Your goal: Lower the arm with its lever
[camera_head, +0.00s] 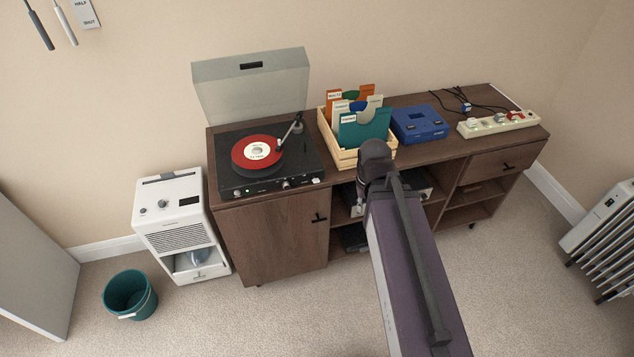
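The record player (235,180) stands on the left of the wooden cabinet with its grey lid (252,88) raised. A red record (240,160) with a pale label lies on its platter. The tonearm (289,132) runs from its pivot at the back right to the record's right edge; whether its tip is raised or touching is too small to tell. I cannot make out the lever near the pivot. Small knobs and a green light show on the front edge. My arm reaches up from the bottom right, its bend in front of the cabinet; my gripper is folded below, mostly hidden, right of the player.
A wooden crate (345,158) of record sleeves stands right of the player. A blue box (420,124) and a power strip (498,124) with cables lie further right. A white dehumidifier (177,214), a teal bucket (130,296) and a radiator (607,228) stand on the floor.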

